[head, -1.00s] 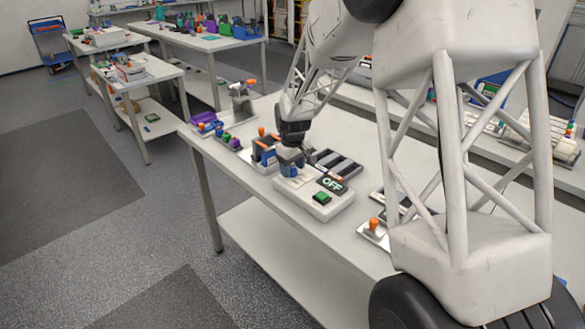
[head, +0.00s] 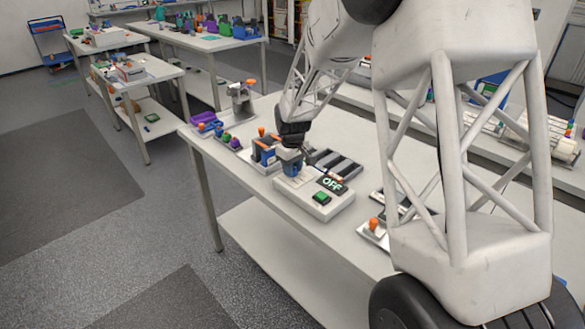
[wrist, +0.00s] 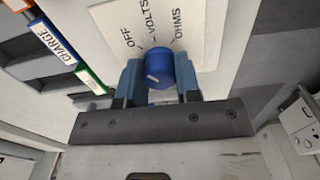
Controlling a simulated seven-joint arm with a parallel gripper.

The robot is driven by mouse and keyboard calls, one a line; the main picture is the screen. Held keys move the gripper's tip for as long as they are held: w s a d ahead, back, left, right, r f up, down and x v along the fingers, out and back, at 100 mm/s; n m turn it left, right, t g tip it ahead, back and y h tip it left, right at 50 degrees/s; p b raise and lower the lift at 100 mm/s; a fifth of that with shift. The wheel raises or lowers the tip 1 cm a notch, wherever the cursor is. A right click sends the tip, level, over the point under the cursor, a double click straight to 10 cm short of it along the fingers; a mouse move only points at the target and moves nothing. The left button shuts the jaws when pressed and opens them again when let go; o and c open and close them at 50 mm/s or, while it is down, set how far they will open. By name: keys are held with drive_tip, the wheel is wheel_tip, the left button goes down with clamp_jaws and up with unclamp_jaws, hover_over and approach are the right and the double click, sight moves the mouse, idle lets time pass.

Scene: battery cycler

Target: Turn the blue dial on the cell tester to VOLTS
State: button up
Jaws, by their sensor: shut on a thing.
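The cell tester (head: 318,207) is a pale box on the near bench, with a green button and a dark display (head: 331,185) reading OFF. Its blue dial (wrist: 159,68) sits on a pale panel marked OFF, VOLTS and OHMS in the wrist view. My gripper (head: 291,163) points down over the tester's far left end. In the wrist view its blue fingers stand on both sides of the dial, shut on it. In the head view my fingers hide the dial.
A dark slotted tray (head: 335,164) lies just behind the tester. A blue and orange device (head: 264,152) stands close on its left. A holder with an orange knob (head: 374,223) lies to the right. Coloured labels (wrist: 53,43) edge the tray in the wrist view.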

drive_tip(key=shift+m, duration=0.4)
drive_tip(key=m, duration=0.2)
drive_tip(key=shift+m, duration=2.4)
drive_tip(key=o, duration=0.9)
drive_tip(key=shift+o, duration=0.2)
drive_tip(key=shift+r, duration=0.1)
drive_tip(key=shift+r, duration=3.85)
